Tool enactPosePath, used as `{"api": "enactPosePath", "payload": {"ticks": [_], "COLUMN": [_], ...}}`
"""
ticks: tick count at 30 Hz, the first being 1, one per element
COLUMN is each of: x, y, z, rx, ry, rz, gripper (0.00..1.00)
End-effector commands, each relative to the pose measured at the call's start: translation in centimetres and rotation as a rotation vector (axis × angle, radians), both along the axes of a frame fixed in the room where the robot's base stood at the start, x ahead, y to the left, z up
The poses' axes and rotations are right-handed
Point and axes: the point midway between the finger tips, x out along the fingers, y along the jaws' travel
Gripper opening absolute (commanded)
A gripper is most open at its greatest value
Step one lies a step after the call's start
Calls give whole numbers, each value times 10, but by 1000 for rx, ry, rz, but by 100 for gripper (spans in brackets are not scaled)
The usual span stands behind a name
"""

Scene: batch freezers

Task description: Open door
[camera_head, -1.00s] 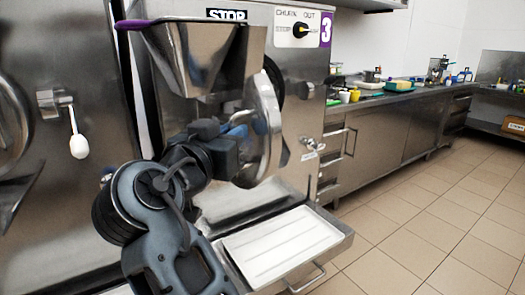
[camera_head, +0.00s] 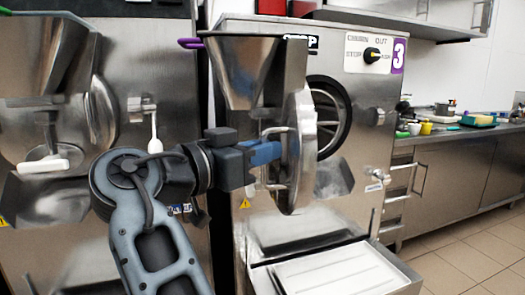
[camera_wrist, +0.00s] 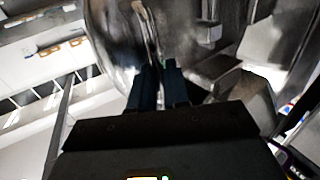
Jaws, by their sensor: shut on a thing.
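The round steel door (camera_head: 302,165) of batch freezer number 3 stands swung open toward the left, seen nearly edge-on, with its steel hopper (camera_head: 241,75) above it. The dark round opening (camera_head: 330,120) of the freezer shows to the right of the door. My gripper (camera_head: 273,159) is at the door's left face, with its blue fingers shut on the metal door handle (camera_head: 289,140). In the wrist view my gripper's dark fingers (camera_wrist: 158,80) are close together in front of the shiny door (camera_wrist: 110,45); the grip itself is mostly hidden.
A second freezer (camera_head: 90,230) with a white-handled lever stands at the left. A white tray (camera_head: 330,280) sticks out below the door. A steel counter (camera_head: 470,132) with small containers runs along the right; tiled floor (camera_head: 460,270) is clear in front of it.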

Motion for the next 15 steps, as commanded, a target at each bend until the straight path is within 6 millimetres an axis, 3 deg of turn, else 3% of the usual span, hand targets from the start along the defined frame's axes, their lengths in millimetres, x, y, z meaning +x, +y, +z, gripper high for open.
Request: {"api": "enactPosePath", "payload": {"ticks": [5,15], "x": [5,3], "y": [-3,-1], "z": [2,1], "rx": [0,-2], "ry": [-1,-2], "rz": [4,5], "gripper": [29,30]}}
